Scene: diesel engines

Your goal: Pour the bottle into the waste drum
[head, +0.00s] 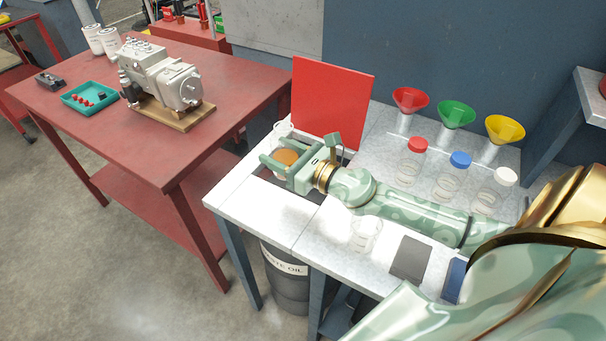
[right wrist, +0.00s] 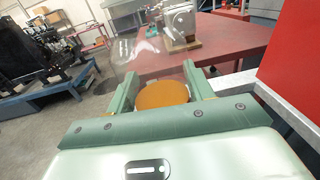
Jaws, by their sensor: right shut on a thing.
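My right gripper (head: 277,160) is shut on a clear bottle (head: 283,128) with amber liquid (head: 288,158) between the jaws. In the right wrist view the fingers (right wrist: 162,85) stand on either side of the amber liquid (right wrist: 162,96), and the bottle's clear outline (right wrist: 130,48) extends beyond them. I cannot tell its exact tilt. The black waste drum (head: 287,288), labelled as oil, stands under the grey table, below the gripper. A dark gap in the tabletop shows beside the gripper; the drum's mouth is hidden. My left gripper is not in view.
A red upright panel (head: 331,100) stands just behind the gripper. Clear bottles with red (head: 417,145), blue (head: 460,160) and white (head: 505,177) caps stand to the right, with colored funnels (head: 455,115) behind. A clear jar (head: 366,234) stands in front of my arm. A red table (head: 215,110) is left.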

